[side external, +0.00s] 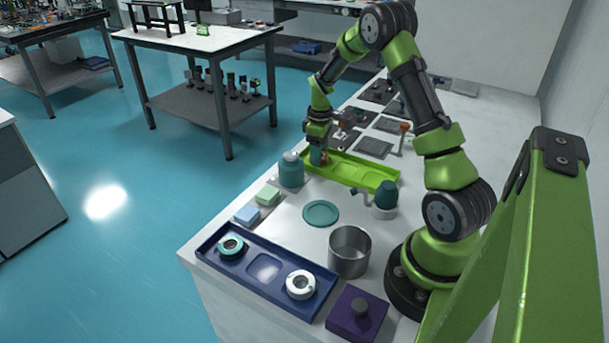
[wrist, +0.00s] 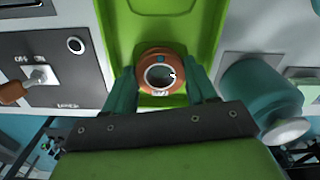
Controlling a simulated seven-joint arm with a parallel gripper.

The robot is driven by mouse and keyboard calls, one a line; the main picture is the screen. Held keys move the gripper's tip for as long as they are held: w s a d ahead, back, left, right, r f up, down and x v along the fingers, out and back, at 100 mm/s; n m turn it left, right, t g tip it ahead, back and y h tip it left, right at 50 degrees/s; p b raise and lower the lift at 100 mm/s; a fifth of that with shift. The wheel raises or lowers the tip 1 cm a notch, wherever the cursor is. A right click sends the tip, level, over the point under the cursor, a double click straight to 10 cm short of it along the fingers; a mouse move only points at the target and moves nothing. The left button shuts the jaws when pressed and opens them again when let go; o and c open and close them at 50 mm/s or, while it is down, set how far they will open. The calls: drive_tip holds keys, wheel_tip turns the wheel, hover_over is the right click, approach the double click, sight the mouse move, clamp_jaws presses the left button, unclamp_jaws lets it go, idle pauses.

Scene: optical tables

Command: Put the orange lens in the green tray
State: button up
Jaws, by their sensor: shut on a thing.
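The orange lens (wrist: 146,70) is a ring-shaped mount with a dark glass centre and shows between my fingers in the wrist view. My gripper (wrist: 162,82) is shut on it, one teal finger on each side. The green tray (wrist: 160,18) lies below and around the lens in that view. In the side view my gripper (side external: 318,158) is low over the far left end of the green tray (side external: 358,175), with a bit of the orange lens (side external: 325,157) showing beside the fingers. I cannot tell whether the lens touches the tray floor.
A teal bottle (side external: 291,172) stands close to the tray's left end. A dark teal vessel (side external: 385,196) stands by its right end. In front are a teal dish (side external: 320,213), a metal pot (side external: 350,252), a blue tray (side external: 262,296) with two ring mounts, and a purple box (side external: 345,322).

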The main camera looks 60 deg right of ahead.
drive_tip(key=o, duration=0.9)
drive_tip(key=shift+f, duration=0.1)
wheel_tip(320, 180, up, 12)
drive_tip(key=s+a+r+m+t, duration=0.1)
drive_tip(key=a+r+t, duration=0.1)
drive_tip(key=a+r, duration=0.4)
drive_tip(key=s+a+r+m+t, duration=0.15)
drive_tip(key=a+r, duration=0.25)
drive_tip(key=a, duration=0.4)
drive_tip(key=shift+s+a+r+m+t+y, duration=0.3)
drive_tip(key=shift+s+a+m+t, duration=0.3)
drive_tip(key=shift+s+a, duration=1.65)
drive_tip(key=shift+s+a+r+m+t+y, duration=0.3)
drive_tip(key=shift+s+a+m+t, duration=0.35)
drive_tip(key=shift+s+a, duration=1.6)
drive_tip(key=shift+s+a+r+m+t+y, duration=0.2)
drive_tip(key=shift+s+a+m+t+y, duration=0.3)
drive_tip(key=shift+s+a, duration=1.75)
drive_tip(key=shift+w+a, duration=0.5)
drive_tip(key=shift+w, duration=0.1)
